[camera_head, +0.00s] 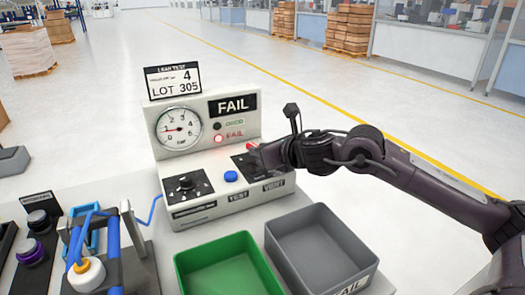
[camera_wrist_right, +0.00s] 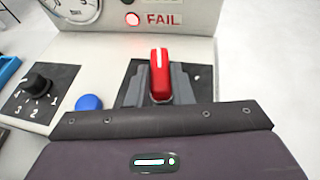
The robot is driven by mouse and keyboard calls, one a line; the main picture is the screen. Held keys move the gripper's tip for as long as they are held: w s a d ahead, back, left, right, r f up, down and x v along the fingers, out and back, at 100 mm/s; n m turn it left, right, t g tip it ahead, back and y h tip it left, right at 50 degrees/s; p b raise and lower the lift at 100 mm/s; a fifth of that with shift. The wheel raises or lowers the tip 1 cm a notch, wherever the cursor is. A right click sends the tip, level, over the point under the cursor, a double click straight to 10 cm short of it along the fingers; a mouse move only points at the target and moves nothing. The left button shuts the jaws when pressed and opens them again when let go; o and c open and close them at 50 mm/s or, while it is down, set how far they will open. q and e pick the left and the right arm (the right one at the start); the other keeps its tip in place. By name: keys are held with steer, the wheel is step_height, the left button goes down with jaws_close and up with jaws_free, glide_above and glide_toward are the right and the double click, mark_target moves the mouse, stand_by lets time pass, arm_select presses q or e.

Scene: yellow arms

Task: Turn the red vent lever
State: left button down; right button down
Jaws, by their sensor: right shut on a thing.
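The red vent lever (camera_wrist_right: 159,66) stands on a black plate at the right of the leak test machine's sloped panel. In the wrist view it sits between the grey fingers of my right gripper (camera_wrist_right: 159,88), which is shut on it. The lever points away from the gripper, roughly upright in that view, with a white mark on top. In the head view only a bit of the red lever (camera_head: 251,147) shows past my right gripper (camera_head: 258,156). The lever's base is hidden by the fingers. My left gripper is not in view.
The leak test machine (camera_head: 215,107) shows a lit red FAIL lamp and a pressure dial (camera_head: 179,128). A black knob (camera_head: 187,183) and blue button (camera_head: 231,176) sit left of the lever. Green (camera_head: 230,245) and grey (camera_head: 318,212) bins stand in front. A blue-clamped fixture (camera_head: 113,250) is at left.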

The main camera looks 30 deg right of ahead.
steer(key=shift+a+r+m+h, duration=0.15)
steer(key=shift+m+h, duration=0.35)
steer(key=shift+h, duration=0.1)
steer(key=m+g+h+p, duration=0.1)
steer(key=m+h+p, duration=0.2)
steer(key=m+h, duration=0.1)
steer(key=m+g+h+p, duration=0.2)
steer(key=m+h+p, duration=0.1)
steer(key=m+h, duration=0.2)
steer(key=shift+a+h+p, duration=0.15)
steer(key=shift+h+p, duration=0.2)
steer(key=shift+h, duration=0.05)
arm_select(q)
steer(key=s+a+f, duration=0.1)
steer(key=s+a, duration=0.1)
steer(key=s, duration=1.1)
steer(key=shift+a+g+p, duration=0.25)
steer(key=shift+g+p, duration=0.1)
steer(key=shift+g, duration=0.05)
arm_select(e)
steer(key=shift+w+m+g+h, duration=0.1)
steer(key=shift+m+g+h, duration=0.4)
steer(key=shift+m+g, duration=0.1)
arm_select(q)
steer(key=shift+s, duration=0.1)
arm_select(e)
steer(key=c, duration=1.3)
jaws_free()
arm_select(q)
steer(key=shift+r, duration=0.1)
